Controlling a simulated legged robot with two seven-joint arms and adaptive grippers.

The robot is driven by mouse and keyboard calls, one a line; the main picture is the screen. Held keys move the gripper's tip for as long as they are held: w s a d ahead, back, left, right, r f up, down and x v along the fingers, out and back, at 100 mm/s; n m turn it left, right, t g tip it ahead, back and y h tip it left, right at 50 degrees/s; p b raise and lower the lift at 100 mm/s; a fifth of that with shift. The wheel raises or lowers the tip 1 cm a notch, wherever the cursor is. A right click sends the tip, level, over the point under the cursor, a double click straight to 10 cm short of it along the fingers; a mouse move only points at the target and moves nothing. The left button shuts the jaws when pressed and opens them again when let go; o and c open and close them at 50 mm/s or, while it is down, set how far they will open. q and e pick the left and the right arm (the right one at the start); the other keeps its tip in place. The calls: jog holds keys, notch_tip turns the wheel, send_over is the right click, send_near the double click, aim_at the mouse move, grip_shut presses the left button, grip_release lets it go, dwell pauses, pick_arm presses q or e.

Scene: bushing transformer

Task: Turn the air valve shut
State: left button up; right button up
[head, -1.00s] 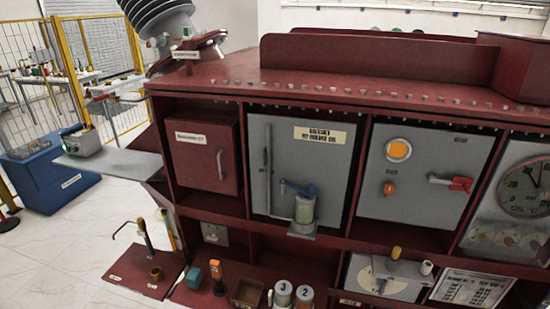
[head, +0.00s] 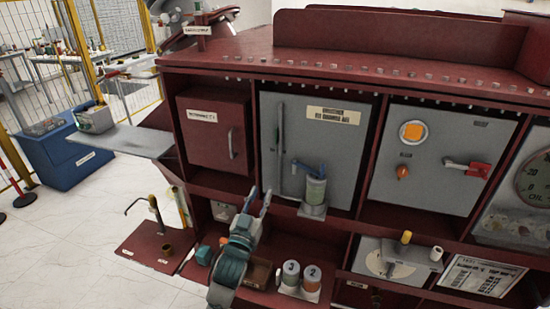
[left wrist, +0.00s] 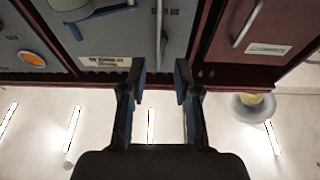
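I cannot tell for sure which part is the air valve. A blue lever (head: 305,166) sits on top of a clear, greenish cylinder (head: 315,190) on the grey middle panel; the lever also shows at the top of the left wrist view (left wrist: 100,14). A red handle (head: 468,168) and an orange knob (head: 402,172) are on the grey panel to the right. My left gripper (head: 260,202) is below and left of the cylinder, apart from it. Its two fingers are spread with nothing between them, as the left wrist view (left wrist: 160,75) shows. My right gripper is not in view.
A red cabinet door (head: 214,135) with a grey handle is left of the middle panel. A thin vertical grey pipe (head: 280,150) stands left of the cylinder. Numbered canisters (head: 299,276) stand on the shelf below. A grey side shelf (head: 120,141) juts out left.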

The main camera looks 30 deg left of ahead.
aim_at(277, 136)
pick_arm(q)
jog(key=w+a+r, duration=0.2)
jog(key=w+r, duration=0.3)
jog(key=w, duration=0.2)
jog(key=w+a+r+t+p, duration=0.1)
jog(key=w+a+r, duration=0.1)
jog(key=w+r, duration=0.3)
jog(key=w, duration=0.3)
jog(key=shift+a+p, duration=0.25)
jog(key=shift+p, duration=0.05)
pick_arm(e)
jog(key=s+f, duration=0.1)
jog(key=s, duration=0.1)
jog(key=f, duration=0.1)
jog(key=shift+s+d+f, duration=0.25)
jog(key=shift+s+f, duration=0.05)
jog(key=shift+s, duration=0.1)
pick_arm(q)
jog(key=shift+w, duration=0.1)
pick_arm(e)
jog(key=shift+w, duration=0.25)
pick_arm(q)
grip_shut()
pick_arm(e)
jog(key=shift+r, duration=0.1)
